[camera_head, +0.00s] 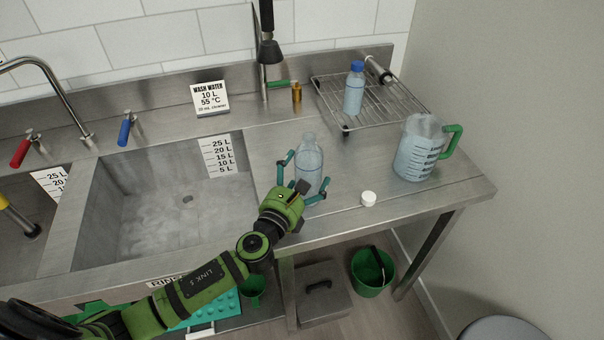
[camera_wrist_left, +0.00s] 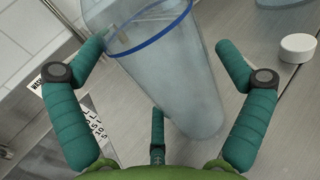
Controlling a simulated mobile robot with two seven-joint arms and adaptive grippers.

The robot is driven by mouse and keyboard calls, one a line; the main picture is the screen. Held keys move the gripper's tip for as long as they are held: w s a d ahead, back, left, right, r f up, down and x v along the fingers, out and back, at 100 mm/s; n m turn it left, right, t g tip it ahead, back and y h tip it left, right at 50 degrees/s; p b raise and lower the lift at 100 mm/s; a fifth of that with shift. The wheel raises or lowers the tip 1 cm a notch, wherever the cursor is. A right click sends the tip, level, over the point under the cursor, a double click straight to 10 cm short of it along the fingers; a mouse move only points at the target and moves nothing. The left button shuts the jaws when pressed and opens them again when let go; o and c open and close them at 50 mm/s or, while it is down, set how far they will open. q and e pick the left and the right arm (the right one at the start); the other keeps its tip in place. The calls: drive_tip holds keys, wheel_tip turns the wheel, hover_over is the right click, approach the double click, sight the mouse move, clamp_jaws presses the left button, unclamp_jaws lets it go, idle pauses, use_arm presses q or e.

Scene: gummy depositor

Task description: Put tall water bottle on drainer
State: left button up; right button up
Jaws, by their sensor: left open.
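A tall clear water bottle (camera_head: 309,165) with an open top and a blue ring stands upright on the steel counter right of the sink. My left gripper (camera_head: 305,180) is open, with its teal fingers spread on either side of this bottle. In the left wrist view the bottle (camera_wrist_left: 165,75) fills the space between the fingers (camera_wrist_left: 160,50); whether any finger touches it I cannot tell. The drainer (camera_head: 385,103) is a wire rack at the back right of the counter. A smaller bottle with a blue cap (camera_head: 354,92) stands upright on it. My right gripper is not in view.
A measuring jug with a green handle (camera_head: 415,155) stands in front of the drainer. A white cap (camera_head: 368,199) lies near the counter's front edge; it also shows in the wrist view (camera_wrist_left: 297,47). A small amber bottle (camera_head: 297,93) stands behind. Counter between bottle and drainer is clear.

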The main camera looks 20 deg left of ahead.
use_arm(q)
drive_tip(key=shift+r, duration=0.2)
drive_tip(key=s, duration=0.3)
drive_tip(key=s+b, duration=0.1)
drive_tip(key=s, duration=0.3)
drive_tip(key=s+a+b, duration=0.1)
drive_tip(key=s, duration=0.2)
drive_tip(key=shift+s+f, duration=0.2)
drive_tip(key=shift+s, duration=0.1)
drive_tip(key=shift+s+r, duration=0.15)
drive_tip(key=shift+s, duration=0.5)
